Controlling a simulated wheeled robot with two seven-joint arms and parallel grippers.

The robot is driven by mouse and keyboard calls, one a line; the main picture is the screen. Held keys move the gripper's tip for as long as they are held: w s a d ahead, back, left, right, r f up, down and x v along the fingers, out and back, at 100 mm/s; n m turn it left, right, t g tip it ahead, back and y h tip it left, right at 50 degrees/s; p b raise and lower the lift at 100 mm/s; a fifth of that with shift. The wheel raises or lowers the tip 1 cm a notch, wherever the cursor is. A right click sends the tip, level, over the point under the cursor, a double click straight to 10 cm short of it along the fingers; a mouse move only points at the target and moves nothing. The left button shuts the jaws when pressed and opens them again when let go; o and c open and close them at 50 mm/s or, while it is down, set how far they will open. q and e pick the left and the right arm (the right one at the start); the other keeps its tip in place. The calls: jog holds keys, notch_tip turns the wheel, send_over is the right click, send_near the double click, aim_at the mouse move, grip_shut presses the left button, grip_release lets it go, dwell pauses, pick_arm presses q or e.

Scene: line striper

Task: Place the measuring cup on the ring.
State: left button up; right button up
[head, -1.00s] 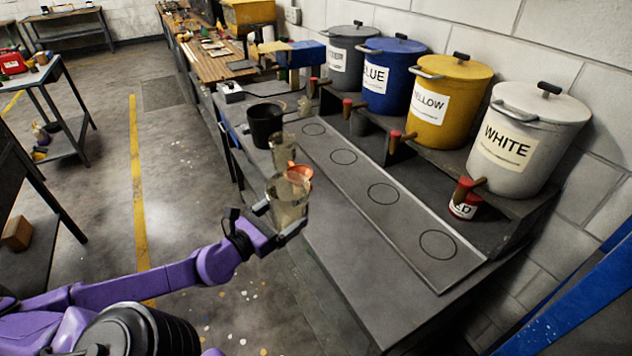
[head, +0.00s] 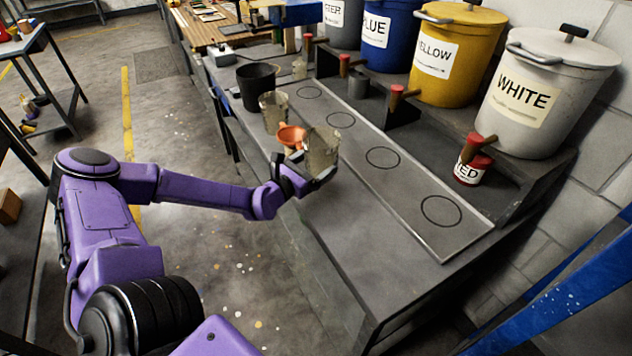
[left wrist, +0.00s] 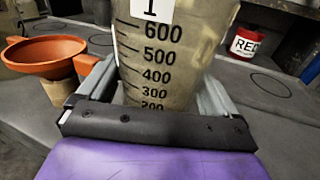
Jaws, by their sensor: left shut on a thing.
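My left gripper (head: 308,181) is shut on the clear measuring cup (head: 322,147) and holds it upright over the near part of the grey bench. In the left wrist view the cup (left wrist: 165,50) stands between the fingers (left wrist: 150,100), its scale marked in hundreds up to 600. Several thin black rings are drawn in a row on the grey strip (head: 410,185). The ring nearest me (head: 441,210) lies to the right of the cup, and another ring (head: 382,157) lies farther back; both look empty. My right gripper is not in view.
An orange funnel (head: 290,136) and another clear cup (head: 273,108) stand just left of the held cup, with a black bucket (head: 256,86) behind. Labelled drums, including a white one (head: 540,95), line the shelf. A red-labelled can (head: 472,170) stands below the white drum's tap.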

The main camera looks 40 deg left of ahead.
pick_arm(q)
notch_tip(320, 180, down, 3)
jog(key=shift+f+b, duration=0.1)
jog(key=shift+b, duration=0.55)
jog(key=shift+w, duration=0.2)
jog(key=shift+s+f, duration=0.1)
jog(key=shift+f, duration=0.15)
jog(key=o, duration=0.8)
